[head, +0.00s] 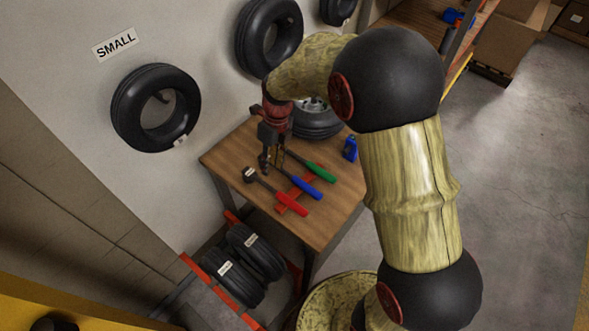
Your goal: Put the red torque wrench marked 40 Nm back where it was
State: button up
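The torque wrench with the red handle (291,204) lies on the wooden table (330,222), the nearest of three wrenches in a row. A small white tag shows near its head end (249,174); its marking is too small to read. A red strip (282,209) lies under or beside the handles. My gripper (272,162) points down above the head ends of the wrenches. Its two fingers look apart, with nothing visible between them. It partly hides the heads of the blue and green wrenches, and I cannot tell whether it touches any.
The blue-handled wrench (307,188) and green-handled wrench (320,173) lie beside the red one. A small blue object (350,148) and a tyre with a rim (316,122) are at the table's back. A tyre rack (291,278) stands below. Tyres hang on the wall (155,108).

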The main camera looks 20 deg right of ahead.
jog(key=s+d+r+n+t, duration=0.2)
jog(key=s+r+n, duration=0.3)
jog(key=r+n, duration=0.25)
jog(key=s+d+r+n+t, duration=0.1)
jog(key=s+d+r+n, duration=0.25)
jog(key=r+n, duration=0.4)
jog(key=s+d+r+n+t+h, duration=0.1)
jog(key=s+r+n, duration=0.3)
jog(key=s+n, duration=0.3)
jog(key=s+d+r+n+t, duration=0.2)
jog(key=s+r+n, duration=0.1)
jog(key=s+n, duration=0.4)
jog(key=shift+s+d+r+h, duration=0.3)
jog(key=shift+s+r+h, duration=0.1)
jog(key=shift+s, duration=0.45)
jog(key=shift+f, duration=0.1)
notch_tip(320, 180, down, 6)
jog(key=b, duration=0.6)
